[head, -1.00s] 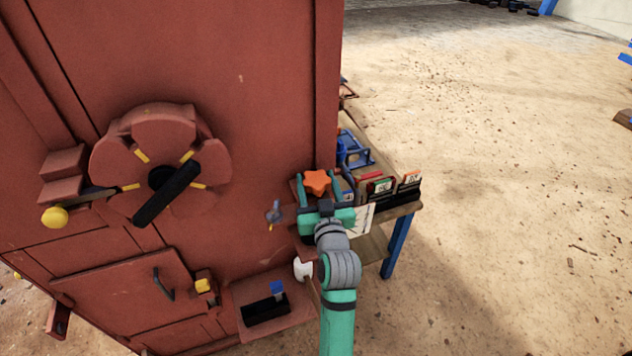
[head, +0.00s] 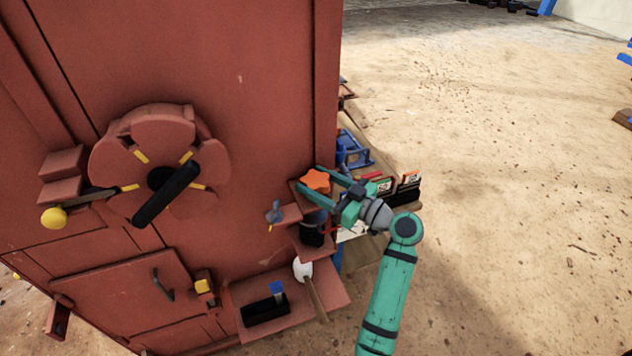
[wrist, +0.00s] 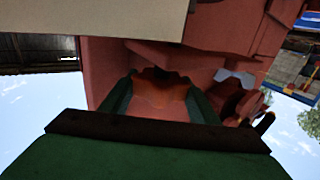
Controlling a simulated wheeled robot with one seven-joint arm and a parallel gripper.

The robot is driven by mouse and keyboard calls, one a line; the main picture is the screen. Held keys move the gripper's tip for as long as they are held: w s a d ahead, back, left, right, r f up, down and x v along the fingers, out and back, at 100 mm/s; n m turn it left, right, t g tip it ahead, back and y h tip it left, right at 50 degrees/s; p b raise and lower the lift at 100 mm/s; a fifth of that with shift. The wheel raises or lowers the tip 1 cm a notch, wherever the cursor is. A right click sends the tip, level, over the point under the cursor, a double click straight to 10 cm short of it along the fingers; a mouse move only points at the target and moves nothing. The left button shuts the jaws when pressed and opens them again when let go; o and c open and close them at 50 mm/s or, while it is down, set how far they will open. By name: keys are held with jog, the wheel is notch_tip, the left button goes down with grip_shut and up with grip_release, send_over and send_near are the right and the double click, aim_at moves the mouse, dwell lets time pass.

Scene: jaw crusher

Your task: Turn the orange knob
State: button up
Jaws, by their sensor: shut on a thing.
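The orange knob (head: 316,181) is a star-shaped knob at the right edge of the red machine (head: 260,110), above a small red bracket. My gripper (head: 318,182) reaches it from the right, with one green finger on each side. The fingers are shut on the knob. In the wrist view the knob (wrist: 160,95) shows dark orange between the two fingers, in shadow. Its underside and mount are partly hidden.
A wooden table (head: 385,160) with a blue device (head: 352,150) and several small boxes stands behind my gripper. A blue-grey lever (head: 274,212) sticks out left of the knob. A ledge below holds a black tray (head: 264,310). Open sandy ground lies to the right.

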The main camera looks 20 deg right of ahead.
jog(key=shift+w+r+n+g+y, duration=0.1)
jog(key=shift+n+g+y, duration=1.8)
jog(key=shift+g+y, duration=0.25)
jog(key=shift+a+y, duration=0.1)
jog(key=shift+y, duration=0.15)
jog(key=o, duration=1.1)
jog(key=shift+c, duration=0.2)
jog(key=v, duration=1.1)
jog(key=shift+w, duration=0.1)
